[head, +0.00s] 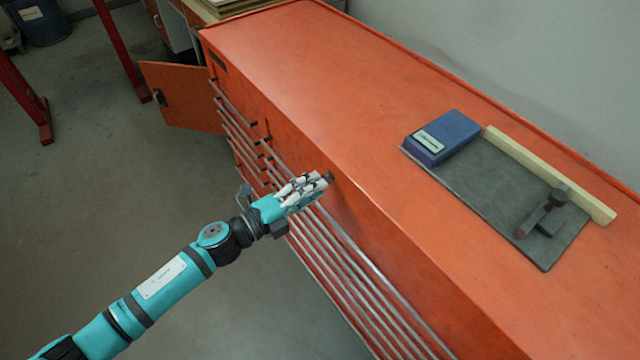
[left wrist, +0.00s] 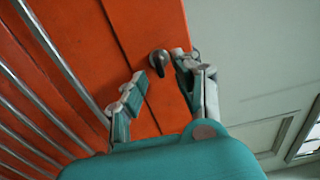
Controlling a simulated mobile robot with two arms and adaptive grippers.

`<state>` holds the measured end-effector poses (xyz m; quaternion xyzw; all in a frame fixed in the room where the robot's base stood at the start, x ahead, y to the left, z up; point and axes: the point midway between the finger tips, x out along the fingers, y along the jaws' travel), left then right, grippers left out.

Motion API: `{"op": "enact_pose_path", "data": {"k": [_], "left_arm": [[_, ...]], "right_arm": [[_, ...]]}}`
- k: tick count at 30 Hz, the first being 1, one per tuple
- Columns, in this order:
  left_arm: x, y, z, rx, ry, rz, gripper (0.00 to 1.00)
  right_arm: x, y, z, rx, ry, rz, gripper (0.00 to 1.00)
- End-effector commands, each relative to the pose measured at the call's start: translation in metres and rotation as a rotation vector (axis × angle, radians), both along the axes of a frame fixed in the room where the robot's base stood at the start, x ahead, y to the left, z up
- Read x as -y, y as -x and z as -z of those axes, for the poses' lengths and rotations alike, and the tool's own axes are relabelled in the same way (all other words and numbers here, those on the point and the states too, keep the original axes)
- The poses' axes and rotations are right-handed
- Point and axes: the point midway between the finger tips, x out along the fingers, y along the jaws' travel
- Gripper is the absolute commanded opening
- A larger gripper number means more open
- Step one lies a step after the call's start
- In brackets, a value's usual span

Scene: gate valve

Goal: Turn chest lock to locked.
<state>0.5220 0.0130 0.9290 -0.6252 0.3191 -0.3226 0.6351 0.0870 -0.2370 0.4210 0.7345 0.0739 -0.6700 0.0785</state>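The orange tool chest (head: 300,60) runs across the head view, with its drawer front facing my left arm. The chest lock (left wrist: 158,60) is a small dark knob on the orange front, seen in the left wrist view. In the head view a small dark piece of it (head: 331,176) shows at my fingertips. My left gripper (head: 322,181) is at the upper edge of the front. In the left wrist view its fingers (left wrist: 160,70) are apart, with the knob between and just beyond the tips. I cannot tell whether a finger touches it. My right gripper is not in view.
On the chest top lie a grey mat (head: 500,200), a blue box (head: 455,132), a pale wooden strip (head: 550,175) and a dark tool (head: 543,214). Long metal drawer handles (head: 350,270) run below my gripper. An orange door (head: 180,98) stands open at the far end.

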Motion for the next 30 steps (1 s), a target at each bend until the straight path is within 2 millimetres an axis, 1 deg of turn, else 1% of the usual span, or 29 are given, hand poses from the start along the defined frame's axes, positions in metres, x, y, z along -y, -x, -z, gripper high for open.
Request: {"op": "enact_pose_path", "data": {"k": [1, 6, 12, 18, 30], "left_arm": [[-0.01, 0.007, 0.002, -0.003, -0.003, -0.001, 0.31], [-0.04, 0.03, 0.002, -0.003, -0.003, 0.0, 0.31], [-0.068, 0.049, 0.002, -0.003, -0.003, -0.001, 0.31], [-0.079, 0.057, 0.001, -0.001, -0.002, 0.0, 0.31], [-0.079, 0.058, 0.0, -0.001, -0.001, 0.001, 0.31]], "right_arm": [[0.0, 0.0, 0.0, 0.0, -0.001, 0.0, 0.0], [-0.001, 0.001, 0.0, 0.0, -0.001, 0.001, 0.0], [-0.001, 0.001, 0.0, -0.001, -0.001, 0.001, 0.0], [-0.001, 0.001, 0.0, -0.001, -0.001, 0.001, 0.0], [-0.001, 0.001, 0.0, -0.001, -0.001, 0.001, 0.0]]}}
